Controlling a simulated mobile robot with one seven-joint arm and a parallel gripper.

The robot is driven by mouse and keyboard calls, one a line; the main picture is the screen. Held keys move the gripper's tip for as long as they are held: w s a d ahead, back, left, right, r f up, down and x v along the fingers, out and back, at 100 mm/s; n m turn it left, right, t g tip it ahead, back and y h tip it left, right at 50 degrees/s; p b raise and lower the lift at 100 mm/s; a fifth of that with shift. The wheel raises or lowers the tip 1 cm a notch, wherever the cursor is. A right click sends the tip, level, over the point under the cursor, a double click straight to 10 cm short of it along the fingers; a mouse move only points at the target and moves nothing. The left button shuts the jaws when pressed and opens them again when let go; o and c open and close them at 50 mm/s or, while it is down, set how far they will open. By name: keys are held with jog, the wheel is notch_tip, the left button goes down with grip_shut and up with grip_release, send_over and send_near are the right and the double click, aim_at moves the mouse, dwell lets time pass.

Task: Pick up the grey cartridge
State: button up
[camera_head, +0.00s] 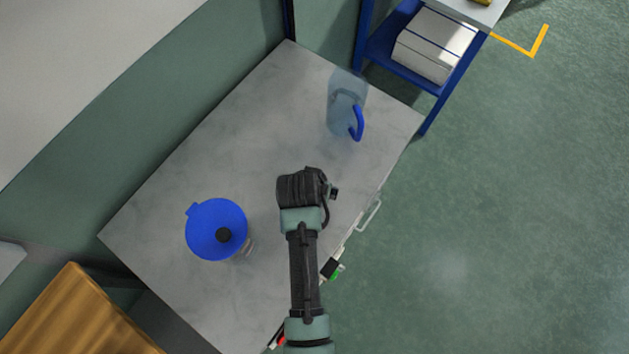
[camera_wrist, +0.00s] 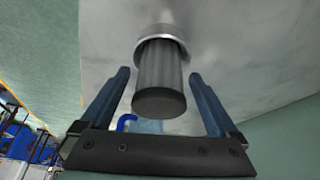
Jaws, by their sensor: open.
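The grey cartridge (camera_wrist: 166,68) shows in the wrist view as a ribbed grey cylinder with a dark round end facing the camera. Its far end sits in a pale metallic ring or cup (camera_wrist: 181,39) at the grey table surface. My gripper (camera_wrist: 159,76) is open, with one dark blue finger on each side of the cartridge. Gaps show between the cartridge and both fingers, so it is not clamped. In the head view my wrist hangs over the middle of the table, and the cartridge and fingers are hidden there.
The grey table (camera_head: 190,160) holds a clear jug (camera_head: 345,95) with a blue handle at the back right and a blue-lidded container (camera_head: 215,225) at the left. A blue shelf (camera_head: 385,50) stands beyond the table. A drawer handle (camera_head: 368,215) juts from the right edge.

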jog(key=shift+r, duration=0.1)
jog(key=c, duration=1.4)
